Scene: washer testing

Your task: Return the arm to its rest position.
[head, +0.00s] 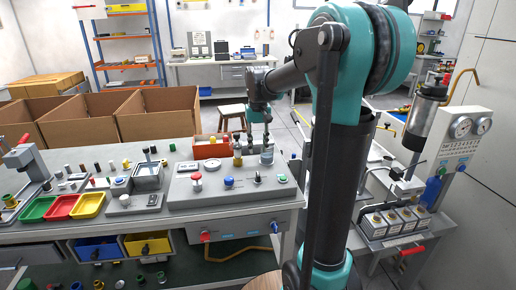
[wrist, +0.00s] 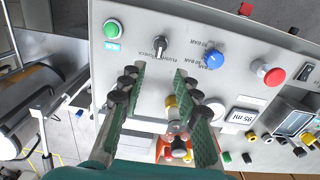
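My arm (head: 335,130) reaches from the right of the head view over the left workbench. In the head view my gripper (head: 266,143) is over the back right of the grey test panel (head: 240,189), near a small grey cylinder (head: 267,156). In the wrist view my gripper (wrist: 160,70) is open, its two green-padded fingers apart. The panel fills most of that view. A fitting with a yellow part (wrist: 170,101) shows between the fingers, lower down; I cannot tell whether they touch it. No object is visibly held.
The panel carries a red button (head: 197,179), a blue knob (head: 229,181) and a brass fitting (head: 237,157). An orange-red bin (head: 207,147) stands behind it. Cardboard boxes (head: 78,125) are at left. A gauge stand (head: 463,140) and a device on a second bench (head: 395,222) are at right.

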